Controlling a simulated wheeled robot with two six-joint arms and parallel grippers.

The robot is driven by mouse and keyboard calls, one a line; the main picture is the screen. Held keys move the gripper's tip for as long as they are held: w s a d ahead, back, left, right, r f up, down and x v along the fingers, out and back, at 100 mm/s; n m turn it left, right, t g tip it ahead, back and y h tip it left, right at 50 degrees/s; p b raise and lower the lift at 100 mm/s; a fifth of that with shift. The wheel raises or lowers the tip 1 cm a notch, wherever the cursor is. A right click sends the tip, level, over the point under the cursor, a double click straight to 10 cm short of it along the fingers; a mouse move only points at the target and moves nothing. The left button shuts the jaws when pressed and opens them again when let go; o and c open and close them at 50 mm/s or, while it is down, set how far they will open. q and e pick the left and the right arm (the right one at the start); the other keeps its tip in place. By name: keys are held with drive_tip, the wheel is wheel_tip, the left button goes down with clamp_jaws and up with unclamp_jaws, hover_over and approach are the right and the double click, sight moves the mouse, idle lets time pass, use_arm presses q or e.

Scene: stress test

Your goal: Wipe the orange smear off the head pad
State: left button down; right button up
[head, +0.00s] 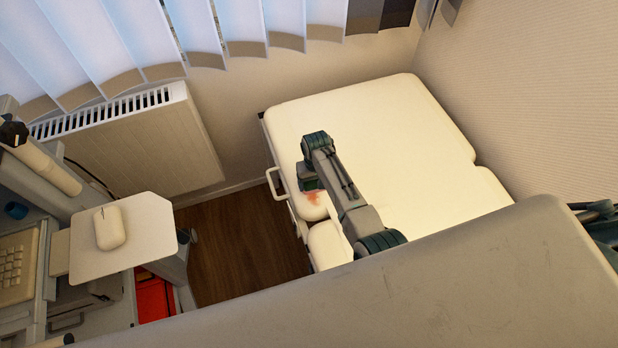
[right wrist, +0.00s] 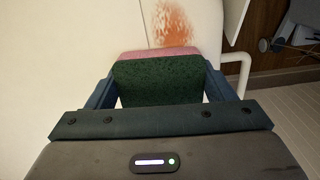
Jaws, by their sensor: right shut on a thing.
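The orange smear (head: 312,197) is on the head pad (head: 290,150) of the cream couch, near its left edge. In the right wrist view the smear (right wrist: 172,27) lies just beyond the sponge. My right gripper (right wrist: 158,85) is shut on a sponge (right wrist: 155,80) with a dark green face and a pink edge. I cannot tell whether the sponge touches the pad. My left gripper is not in view.
A white rail (head: 272,184) juts from the couch's left side. A radiator (head: 140,140) stands under the window blinds. At left a cart holds a keyboard (head: 18,262) and a mouse (head: 109,228) on a small shelf. Wooden floor (head: 240,245) lies bare between cart and couch.

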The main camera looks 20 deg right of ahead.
sight(314, 181)
wheel_tip(314, 181, up, 2)
drive_tip(key=shift+w+r+p, duration=0.1)
drive_tip(key=shift+w+p, duration=0.05)
drive_tip(key=shift+p, duration=0.2)
drive_tip(key=shift+a+r+p, duration=0.25)
drive_tip(key=shift+r+p, duration=0.8)
drive_tip(key=shift+r, duration=0.2)
drive_tip(key=shift+r+p, duration=0.35)
drive_tip(key=shift+d+r+p, duration=0.15)
drive_tip(key=shift+r+p, duration=0.25)
drive_tip(key=shift+r, duration=0.45)
drive_tip(key=shift+s+r, duration=0.2)
drive_tip(key=shift+r, duration=0.05)
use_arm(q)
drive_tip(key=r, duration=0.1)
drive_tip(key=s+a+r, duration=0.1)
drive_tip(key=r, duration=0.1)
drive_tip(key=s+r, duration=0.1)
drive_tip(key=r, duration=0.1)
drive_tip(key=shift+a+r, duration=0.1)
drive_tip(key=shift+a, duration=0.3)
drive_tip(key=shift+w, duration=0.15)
use_arm(e)
drive_tip(key=shift+w+f, duration=0.15)
